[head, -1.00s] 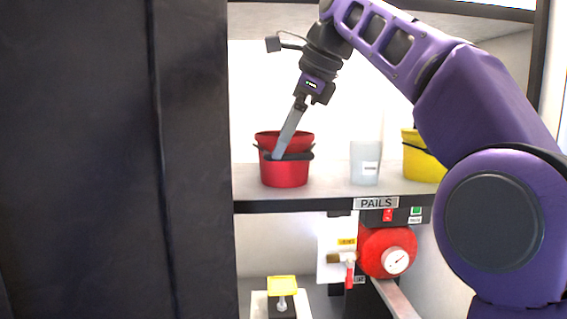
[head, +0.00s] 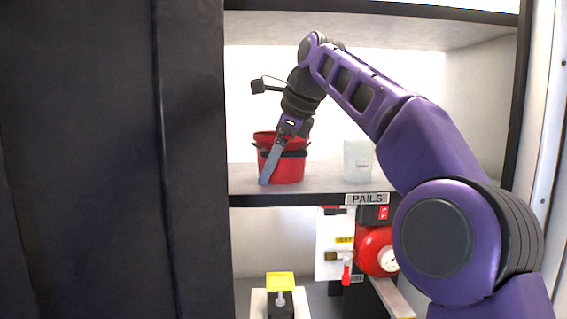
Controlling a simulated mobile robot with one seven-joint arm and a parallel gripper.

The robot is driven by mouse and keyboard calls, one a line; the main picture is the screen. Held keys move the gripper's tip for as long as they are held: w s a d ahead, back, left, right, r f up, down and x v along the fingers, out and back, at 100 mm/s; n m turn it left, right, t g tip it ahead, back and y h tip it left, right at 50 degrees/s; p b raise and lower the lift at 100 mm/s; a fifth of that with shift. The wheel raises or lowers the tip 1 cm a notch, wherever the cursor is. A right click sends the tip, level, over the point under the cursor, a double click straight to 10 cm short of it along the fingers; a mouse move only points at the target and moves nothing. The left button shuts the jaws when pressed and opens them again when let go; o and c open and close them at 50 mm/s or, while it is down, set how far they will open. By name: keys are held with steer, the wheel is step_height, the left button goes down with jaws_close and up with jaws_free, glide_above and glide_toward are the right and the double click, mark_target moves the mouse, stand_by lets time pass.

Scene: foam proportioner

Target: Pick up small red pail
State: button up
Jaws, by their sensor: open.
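The small red pail (head: 287,169) stands upright on the shelf marked PAILS (head: 312,184), at the left of the open bay in the head view. It has a dark handle or band near its rim. My gripper (head: 265,181) points down at the pail's front left side. One long grey finger shows in front of the pail's wall, its tip low near the shelf. The other finger is hidden. The gripper is open, and I cannot tell whether it touches the pail.
A white container (head: 358,161) stands right of the pail on the same shelf. A dark panel (head: 110,160) closes off the left side. Below the shelf are a red round gauge unit (head: 374,250), a red-handled valve (head: 346,270) and a yellow-topped part (head: 281,281).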

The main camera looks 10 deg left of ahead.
steer(key=shift+r, duration=0.1)
steer(key=c, duration=1.2)
steer(key=shift+r, duration=0.1)
steer(key=shift+c, duration=0.2)
